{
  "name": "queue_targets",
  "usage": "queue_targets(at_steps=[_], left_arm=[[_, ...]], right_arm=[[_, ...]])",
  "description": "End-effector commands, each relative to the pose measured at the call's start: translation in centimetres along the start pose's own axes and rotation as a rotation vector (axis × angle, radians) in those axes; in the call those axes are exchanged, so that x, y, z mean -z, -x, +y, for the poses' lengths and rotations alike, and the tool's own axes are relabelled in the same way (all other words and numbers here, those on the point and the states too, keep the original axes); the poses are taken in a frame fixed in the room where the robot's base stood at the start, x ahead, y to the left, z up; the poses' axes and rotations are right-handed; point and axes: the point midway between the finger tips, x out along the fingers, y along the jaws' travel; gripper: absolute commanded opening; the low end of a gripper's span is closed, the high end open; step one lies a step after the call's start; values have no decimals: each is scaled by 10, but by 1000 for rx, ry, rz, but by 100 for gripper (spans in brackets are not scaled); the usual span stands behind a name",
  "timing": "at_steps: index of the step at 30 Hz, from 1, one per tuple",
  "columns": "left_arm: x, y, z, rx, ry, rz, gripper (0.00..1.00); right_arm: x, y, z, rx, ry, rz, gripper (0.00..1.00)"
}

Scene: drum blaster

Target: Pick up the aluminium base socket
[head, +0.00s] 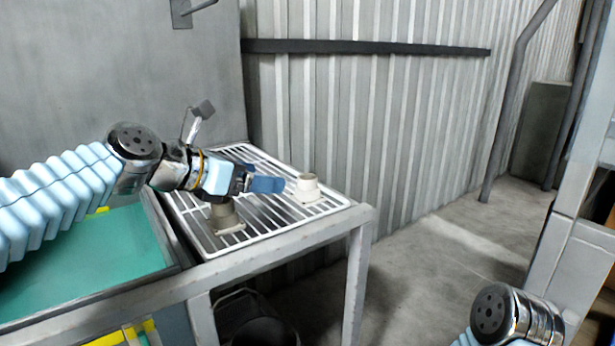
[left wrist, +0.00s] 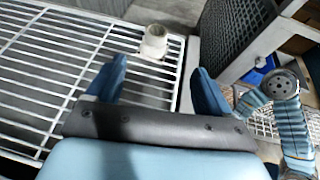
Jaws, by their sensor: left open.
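A pale, cream-white socket (head: 307,187) with a flat flanged base stands upright on the white wire rack (head: 330,203) near its right corner. It also shows in the left wrist view (left wrist: 153,44), beyond the fingers and roughly between them. A darker, tan-grey socket (head: 225,218) stands on the rack below my left wrist, partly covered by it. I cannot tell from colour which one is aluminium. My left gripper (head: 264,185) is open and empty above the rack, its blue fingers pointing at the pale socket and apart from it. In the left wrist view my left gripper (left wrist: 157,84) spans wide.
The rack lies on a grey metal frame table (head: 290,243) against a corrugated wall (head: 380,110). A green-bottomed tray (head: 100,245) is at the left under my left arm. Open floor (head: 430,270) lies to the right.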

Motion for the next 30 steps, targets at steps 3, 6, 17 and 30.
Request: queue_targets(at_steps=[3,6,17,30], left_arm=[[-1,-6,-1,3,4,-2,81],[0,-25,-1,3,6,-1,81],[-2,-80,-1,1,4,-3,81],[-2,-136,-1,1,4,-2,81]], right_arm=[[-1,-1,0,0,0,-1,43],[-1,-2,1,0,0,-2,43],[-1,-5,2,-1,-1,-1,43],[0,-6,3,-1,-1,0,43]])
